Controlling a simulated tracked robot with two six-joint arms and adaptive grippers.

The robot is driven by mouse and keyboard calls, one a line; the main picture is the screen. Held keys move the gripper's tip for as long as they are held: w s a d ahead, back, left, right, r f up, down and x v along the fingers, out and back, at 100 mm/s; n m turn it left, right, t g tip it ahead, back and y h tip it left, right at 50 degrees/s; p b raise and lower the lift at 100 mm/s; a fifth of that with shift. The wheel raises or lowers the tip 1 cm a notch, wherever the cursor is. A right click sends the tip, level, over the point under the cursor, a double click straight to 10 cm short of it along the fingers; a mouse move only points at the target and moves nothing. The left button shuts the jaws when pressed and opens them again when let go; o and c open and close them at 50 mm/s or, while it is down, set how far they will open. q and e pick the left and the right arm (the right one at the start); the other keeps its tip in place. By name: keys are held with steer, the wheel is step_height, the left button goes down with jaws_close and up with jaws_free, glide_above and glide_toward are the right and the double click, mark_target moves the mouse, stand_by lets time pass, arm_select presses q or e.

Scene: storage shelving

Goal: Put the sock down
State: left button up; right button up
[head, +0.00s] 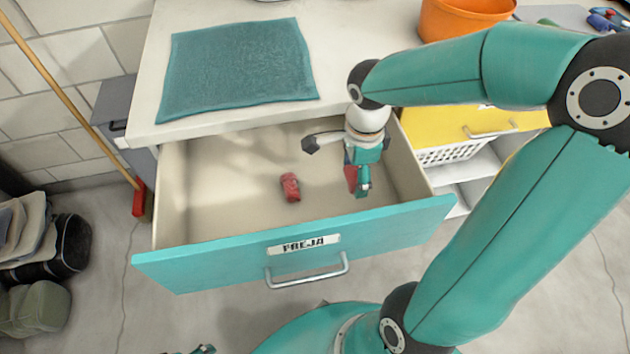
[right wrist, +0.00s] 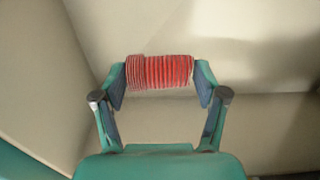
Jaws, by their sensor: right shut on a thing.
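My right gripper (head: 357,180) is inside the open drawer, near its right side. It is shut on a rolled red striped sock (right wrist: 160,71), which spans between the two fingers in the right wrist view. In the head view only a red bit of the sock (head: 350,178) shows beside the fingers. I cannot tell whether the sock touches the drawer floor. The drawer (head: 215,258) has a teal front with a "FREJA" label. A small teal and dark part at the bottom edge of the head view may be my left gripper; its fingers are not clear.
A small red object, like a toy car (head: 290,187), lies mid-drawer, left of my right gripper. A teal cloth (head: 240,65) and an orange bowl (head: 462,18) are on the counter above. The drawer's left part is clear. A broom (head: 75,100) leans at the left.

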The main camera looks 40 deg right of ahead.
mark_target(317, 189)
step_height(317, 189, down, 4)
steer(key=shift+s+f+b, duration=0.1)
steer(key=shift+f+b, duration=0.1)
steer(key=shift+b, duration=0.15)
steer(key=w, duration=0.1)
steer(key=a, duration=0.1)
steer(key=w, duration=0.1)
steer(key=shift+w+a+r, duration=0.25)
steer(key=shift+w+a, duration=0.05)
steer(key=shift+a, duration=0.05)
steer(key=w+a, duration=0.2)
steer(key=w, duration=0.1)
steer(key=shift+w+a+p, duration=0.3)
steer(key=shift+p, duration=0.05)
steer(key=shift+w+a+f, duration=0.15)
steer(key=shift+w+f, duration=0.05)
steer(key=shift+w, duration=0.05)
steer(key=shift+f, duration=0.4)
